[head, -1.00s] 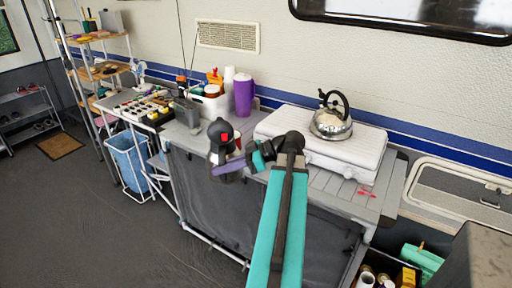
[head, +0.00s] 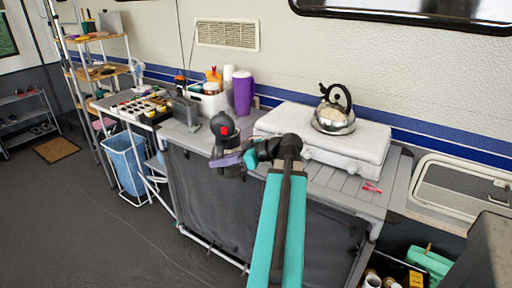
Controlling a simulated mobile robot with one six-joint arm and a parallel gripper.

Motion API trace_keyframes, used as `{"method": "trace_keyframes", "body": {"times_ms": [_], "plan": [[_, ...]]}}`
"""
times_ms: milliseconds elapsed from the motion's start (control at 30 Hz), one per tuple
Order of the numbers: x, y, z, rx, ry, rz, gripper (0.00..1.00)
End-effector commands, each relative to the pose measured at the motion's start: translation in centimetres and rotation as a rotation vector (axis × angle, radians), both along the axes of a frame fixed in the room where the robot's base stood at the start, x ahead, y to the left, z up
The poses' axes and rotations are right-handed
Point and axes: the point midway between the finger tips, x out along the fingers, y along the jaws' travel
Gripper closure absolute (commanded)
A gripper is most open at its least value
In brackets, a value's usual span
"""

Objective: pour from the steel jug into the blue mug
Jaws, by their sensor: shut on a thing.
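My gripper (head: 225,163) is in front of the counter's left-middle part, at the end of the teal arm, small and partly hidden by my own wrist. It is shut on a greyish thing that I take to be the steel jug, but its outline cannot be told from the dark wrist. I cannot make out its tilt. I cannot pick out a blue mug; it may be hidden behind my arm. A tall purple container (head: 243,94) stands on the counter behind my gripper.
A shiny kettle (head: 333,118) sits on the white stove box (head: 356,143) at the right. A grey caddy (head: 185,109) and a white box (head: 212,103) with bottles stand left of the purple container. The grey counter (head: 345,184) has a small red item (head: 371,187).

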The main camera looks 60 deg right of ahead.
Motion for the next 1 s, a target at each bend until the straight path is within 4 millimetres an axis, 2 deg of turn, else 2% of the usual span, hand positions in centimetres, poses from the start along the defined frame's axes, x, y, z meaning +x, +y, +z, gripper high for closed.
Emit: {"method": "trace_keyframes", "body": {"times_ms": [333,1000], "plan": [[0.9,-1.1,-1.4,-0.005,-0.005,-0.105,1.0],[2.1,-3.2,-2.7,-0.007,-0.007,-0.298,1.0]]}}
